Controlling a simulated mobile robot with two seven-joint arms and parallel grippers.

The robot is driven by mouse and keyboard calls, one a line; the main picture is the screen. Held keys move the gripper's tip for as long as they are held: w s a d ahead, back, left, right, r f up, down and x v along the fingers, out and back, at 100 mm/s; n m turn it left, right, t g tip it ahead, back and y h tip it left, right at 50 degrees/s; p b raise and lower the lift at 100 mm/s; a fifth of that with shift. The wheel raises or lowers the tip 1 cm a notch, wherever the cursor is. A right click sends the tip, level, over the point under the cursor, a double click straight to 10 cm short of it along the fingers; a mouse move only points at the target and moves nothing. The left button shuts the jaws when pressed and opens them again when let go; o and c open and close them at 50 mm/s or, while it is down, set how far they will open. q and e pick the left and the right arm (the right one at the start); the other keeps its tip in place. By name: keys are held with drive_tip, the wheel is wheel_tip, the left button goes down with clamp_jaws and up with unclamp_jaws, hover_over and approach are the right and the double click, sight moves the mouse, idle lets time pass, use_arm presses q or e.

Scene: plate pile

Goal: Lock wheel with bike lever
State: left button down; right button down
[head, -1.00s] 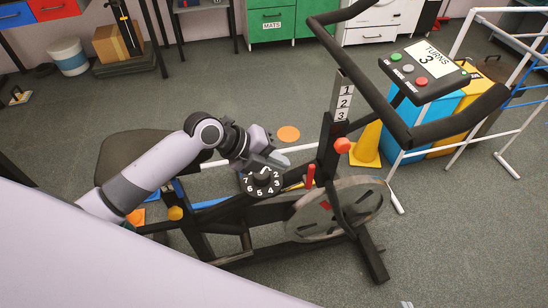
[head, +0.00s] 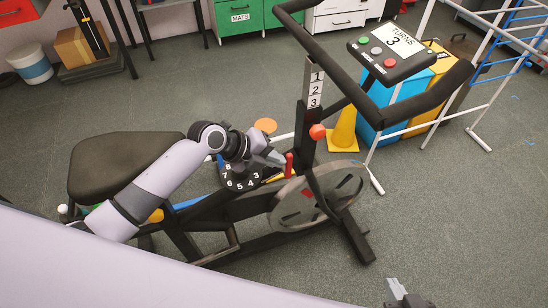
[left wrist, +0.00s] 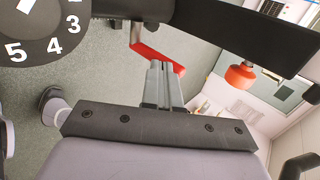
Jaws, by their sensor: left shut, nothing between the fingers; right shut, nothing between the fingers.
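The exercise bike stands on the grey floor with its grey flywheel (head: 283,208) at the front. The red lever (head: 289,165) stands upright on the frame above the wheel. It also shows in the left wrist view (left wrist: 146,52), behind my fingertips. My left gripper (head: 279,160) is shut and empty, just left of the lever; I cannot tell if it touches. Its closed fingers show in the left wrist view (left wrist: 160,68). My right gripper (head: 396,288) is shut and empty at the bottom edge, well away from the bike.
A numbered black dial (head: 229,184) sits close below my left wrist. A round orange-red knob (head: 318,132) is on the post above the lever. The handlebar (head: 415,112) and console (head: 392,60) overhang on the right. A white frame (head: 480,142) stands farther right; floor at lower right is open.

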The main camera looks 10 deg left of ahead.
sight(291, 154)
use_arm(q)
drive_tip(key=shift+w+r, duration=0.1)
drive_tip(key=shift+r, duration=0.05)
use_arm(e)
drive_tip(key=shift+r, duration=0.2)
use_arm(q)
drive_tip(key=w+d+g+y+p, duration=0.1)
drive_tip(key=d+r+g+y+p, duration=0.1)
drive_tip(key=y, duration=0.1)
drive_tip(key=shift+w+d, duration=0.4)
drive_tip(key=shift+w+d+f+g+y, duration=0.2)
drive_tip(key=shift+d+g+y, duration=0.1)
drive_tip(key=shift+y, duration=0.1)
drive_tip(key=shift+w+d+f+b, duration=0.2)
drive_tip(key=shift+w+d+b, duration=0.25)
drive_tip(key=shift+d, duration=0.2)
drive_tip(key=shift+w+d+f+b, duration=0.15)
drive_tip(key=shift+w+d+b, duration=0.25)
drive_tip(key=shift+d, duration=0.2)
use_arm(e)
drive_tip(key=shift+w+d, duration=0.2)
drive_tip(key=shift+f, duration=0.1)
use_arm(q)
drive_tip(key=shift+p+v, duration=0.35)
drive_tip(key=shift+v, duration=3.2)
use_arm(e)
drive_tip(key=shift+s+d, duration=0.15)
drive_tip(key=shift+d, duration=0.05)
